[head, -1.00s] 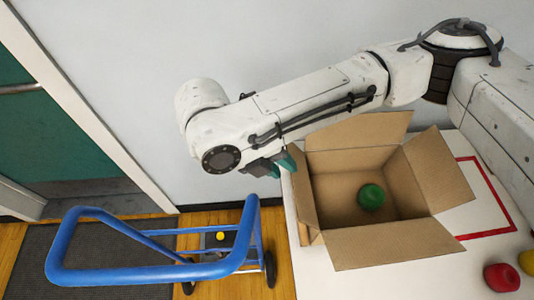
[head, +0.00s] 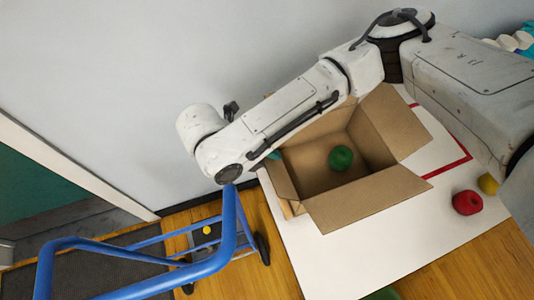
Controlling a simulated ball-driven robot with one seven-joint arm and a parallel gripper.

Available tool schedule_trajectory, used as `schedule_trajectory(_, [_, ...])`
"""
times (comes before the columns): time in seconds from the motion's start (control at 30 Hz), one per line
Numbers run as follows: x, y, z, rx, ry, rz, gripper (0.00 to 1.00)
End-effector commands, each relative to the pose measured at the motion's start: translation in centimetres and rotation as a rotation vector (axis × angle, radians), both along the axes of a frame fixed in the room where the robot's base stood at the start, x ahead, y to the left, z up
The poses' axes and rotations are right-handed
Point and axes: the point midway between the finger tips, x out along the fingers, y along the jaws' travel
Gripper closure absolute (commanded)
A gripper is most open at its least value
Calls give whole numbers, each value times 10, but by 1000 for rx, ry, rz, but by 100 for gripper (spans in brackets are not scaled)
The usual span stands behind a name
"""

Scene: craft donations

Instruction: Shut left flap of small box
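The small cardboard box (head: 318,184) stands open on a white surface, with a green ball (head: 341,158) inside. Its left flap (head: 277,181) shows as a narrow panel along the left side, steeply raised and not over the opening. The front flap (head: 366,199) and right flap (head: 396,121) spread outward. The back flap (head: 318,126) is partly hidden by my arm. My gripper (head: 272,155) shows only as a bit of teal at the box's back left corner, near the left flap's top. My arm hides the rest; contact and finger opening cannot be told.
A blue cart handle (head: 228,240) rises left of the box, close under my arm's wrist. A red ball (head: 467,203) and a yellow ball (head: 488,184) lie right of the box. A red outline (head: 450,167) marks the white surface (head: 318,262). The wall is behind.

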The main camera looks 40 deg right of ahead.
Motion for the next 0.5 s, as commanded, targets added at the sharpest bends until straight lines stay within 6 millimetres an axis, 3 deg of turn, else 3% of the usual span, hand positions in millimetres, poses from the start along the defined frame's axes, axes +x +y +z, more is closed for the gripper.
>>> schedule_trajectory(0.3, [0, -1, -2, -1, 0, 1, 72])
schedule_trajectory(0.5, [0, -1, -2, -1, 0, 1, 91])
